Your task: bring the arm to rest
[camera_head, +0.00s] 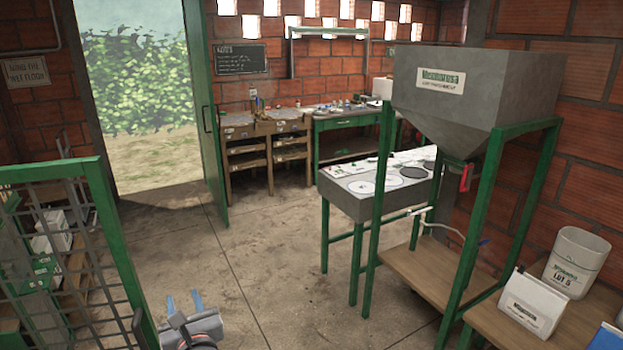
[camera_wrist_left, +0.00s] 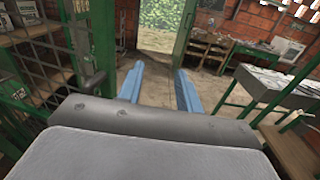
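My left gripper (camera_head: 184,301) shows low in the head view, left of the middle, above the concrete floor. In the left wrist view the same gripper (camera_wrist_left: 160,90) has its two blue fingers apart, with only floor and the doorway seen between them. It is open and empty. My right gripper is in neither view.
A green mesh gate (camera_head: 75,240) stands close on the left. A grey hopper (camera_head: 470,95) on a green frame stands at the right, above a wooden shelf (camera_head: 430,275). A bucket (camera_head: 577,262) and a white bag (camera_head: 532,303) sit on a bench. The middle floor is clear.

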